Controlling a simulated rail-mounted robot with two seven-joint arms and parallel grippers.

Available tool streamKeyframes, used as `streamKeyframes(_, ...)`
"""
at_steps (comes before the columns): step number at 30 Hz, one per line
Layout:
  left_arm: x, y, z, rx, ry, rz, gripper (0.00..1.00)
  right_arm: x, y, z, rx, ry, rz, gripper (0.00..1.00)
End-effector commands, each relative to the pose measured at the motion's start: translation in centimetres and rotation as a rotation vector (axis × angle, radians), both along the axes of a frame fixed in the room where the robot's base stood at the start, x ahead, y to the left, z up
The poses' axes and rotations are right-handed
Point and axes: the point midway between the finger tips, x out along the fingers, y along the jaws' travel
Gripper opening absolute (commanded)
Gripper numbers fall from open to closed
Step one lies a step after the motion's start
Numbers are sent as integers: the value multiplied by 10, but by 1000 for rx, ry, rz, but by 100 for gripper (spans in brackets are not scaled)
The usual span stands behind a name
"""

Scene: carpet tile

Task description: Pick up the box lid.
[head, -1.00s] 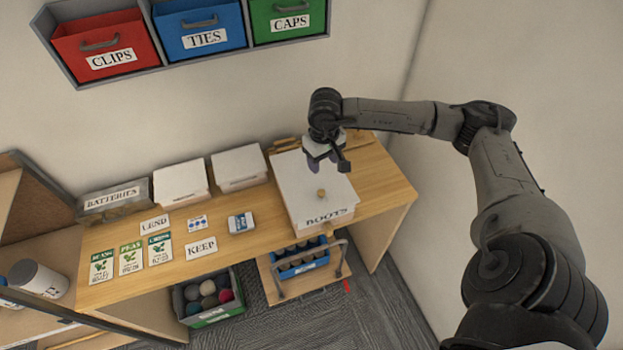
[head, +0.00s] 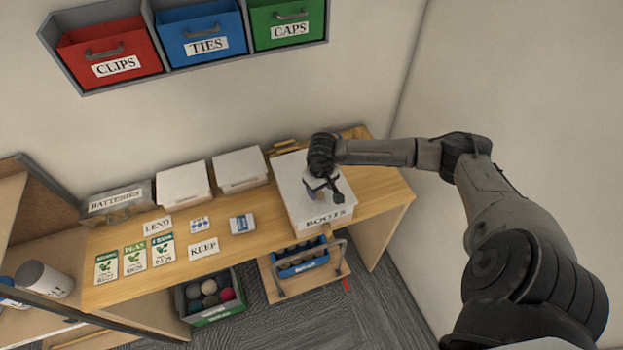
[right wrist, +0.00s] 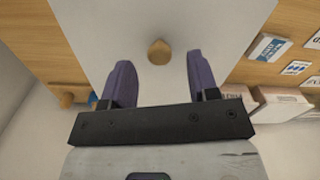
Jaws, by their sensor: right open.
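The white box lid (head: 290,174) lies on the white box labelled BOOTS (head: 325,219), at the right part of the wooden desk. My right gripper (head: 324,192) is over the lid in the head view and hides part of it. In the right wrist view the lid (right wrist: 180,20) has a round wooden knob (right wrist: 159,52). The knob sits between and a little beyond the two purple fingertips of my right gripper (right wrist: 160,75), which are apart and empty. My left gripper is not in view.
Two white boxes (head: 182,184) and a BATTERIES box (head: 117,200) stand along the wall. Seed packets and LEND and KEEP cards (head: 203,248) lie on the desk (head: 270,222). A blue bottle carrier (head: 300,259) is below the BOOTS box.

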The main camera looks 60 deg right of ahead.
Motion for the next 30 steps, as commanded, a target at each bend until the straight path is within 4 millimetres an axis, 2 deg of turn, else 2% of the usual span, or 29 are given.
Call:
streamKeyframes(6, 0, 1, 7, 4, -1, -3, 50, 0, 0, -20, 1, 1, 0, 54)
streamKeyframes(15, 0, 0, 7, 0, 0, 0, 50, 0, 0, -24, -1, -1, 0, 54)
streamKeyframes(30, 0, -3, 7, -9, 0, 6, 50, 0, 0, -24, -1, -1, 0, 8)
